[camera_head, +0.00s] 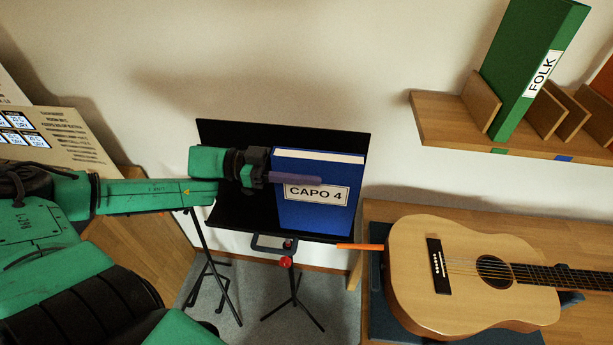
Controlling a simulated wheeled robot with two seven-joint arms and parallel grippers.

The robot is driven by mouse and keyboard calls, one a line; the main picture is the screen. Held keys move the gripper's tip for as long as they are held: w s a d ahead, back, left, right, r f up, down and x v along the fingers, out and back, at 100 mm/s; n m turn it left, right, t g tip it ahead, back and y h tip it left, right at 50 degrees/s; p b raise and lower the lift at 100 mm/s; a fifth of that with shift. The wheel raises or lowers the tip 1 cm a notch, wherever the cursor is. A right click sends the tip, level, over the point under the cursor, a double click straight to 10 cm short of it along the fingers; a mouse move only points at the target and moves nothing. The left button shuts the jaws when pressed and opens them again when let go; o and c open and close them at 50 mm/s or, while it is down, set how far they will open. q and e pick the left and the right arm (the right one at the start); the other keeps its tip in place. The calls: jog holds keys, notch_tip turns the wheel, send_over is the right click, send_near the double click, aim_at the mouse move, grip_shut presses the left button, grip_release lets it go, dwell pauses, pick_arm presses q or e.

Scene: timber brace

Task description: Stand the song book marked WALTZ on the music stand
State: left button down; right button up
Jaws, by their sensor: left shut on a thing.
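A blue book (312,219) with a white label reading CAPO 4 stands upright on the black music stand (232,214), on the right part of its desk. No book marked WALTZ shows. My left gripper (300,179) reaches in from the left, across the front of the stand. It is shut on the blue book at its left side. One purple finger lies across the front cover just above the label; the other finger is hidden. The book's lower edge is at the stand's ledge; I cannot tell whether it bears on it. My right gripper is not in view.
A wall shelf (445,124) at upper right holds a green book (525,75) marked FOLK between wooden dividers, with empty slots beside it. A guitar (420,262) lies on the wooden table (390,212) at right. An orange stick (360,246) juts out beside the stand. Printed boards (75,140) are at left.

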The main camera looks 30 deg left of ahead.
pick_arm(q)
jog(key=shift+c, duration=2.4)
grip_release()
jog(key=shift+f, duration=0.1)
jog(key=shift+s+a+p, duration=0.1)
jog(key=shift+a+p, duration=0.05)
jog(key=shift+p, duration=0.15)
jog(key=p+v, duration=0.2)
jog(key=v, duration=0.1)
jog(key=p+v, duration=0.2)
jog(key=shift+r, duration=0.4)
jog(key=p, duration=0.1)
send_near(280, 167)
notch_tip(280, 167, down, 2)
jog(key=w, duration=0.1)
jog(key=shift+a+f, duration=0.1)
jog(key=shift+f, duration=0.05)
